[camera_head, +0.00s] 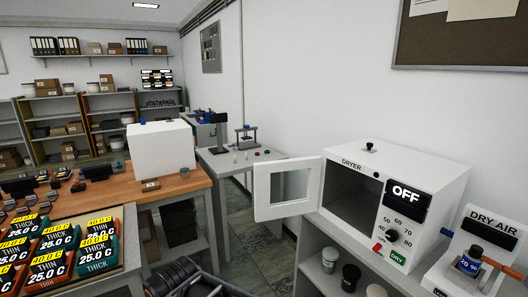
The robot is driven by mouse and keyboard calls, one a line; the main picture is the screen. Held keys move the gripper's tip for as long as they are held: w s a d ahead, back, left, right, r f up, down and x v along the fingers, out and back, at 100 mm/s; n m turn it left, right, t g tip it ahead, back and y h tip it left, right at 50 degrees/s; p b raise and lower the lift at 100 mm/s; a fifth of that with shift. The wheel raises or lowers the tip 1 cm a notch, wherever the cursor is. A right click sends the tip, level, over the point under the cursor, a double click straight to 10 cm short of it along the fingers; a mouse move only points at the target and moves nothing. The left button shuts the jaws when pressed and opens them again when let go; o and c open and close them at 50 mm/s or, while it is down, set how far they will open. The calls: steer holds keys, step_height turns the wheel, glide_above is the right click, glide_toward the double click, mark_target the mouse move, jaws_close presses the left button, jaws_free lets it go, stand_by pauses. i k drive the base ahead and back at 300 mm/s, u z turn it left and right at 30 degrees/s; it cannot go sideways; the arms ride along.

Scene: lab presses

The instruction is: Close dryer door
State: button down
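The dryer (427,183) is a white box labelled DRYER on a bench at the right. Its door (285,187) is white with a window and stands swung open to the left of the dark chamber (354,195). The chamber looks empty. The dryer's display (406,194) reads OFF. I cannot make out my gripper's fingers; a dark shape at the bottom edge, left of centre, may be part of my arm, well below and left of the door.
A dry air unit (478,253) stands right of the dryer. Jars (330,260) sit on the shelf below. A wooden table (178,187) with a white box is at the left, near a tray of labelled packs (72,245). Floor (268,240) shows between the benches.

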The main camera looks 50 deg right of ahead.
mark_target(264, 211)
steer(key=z, duration=0.4)
steer(key=i, duration=0.8)
steer(key=z, duration=0.65)
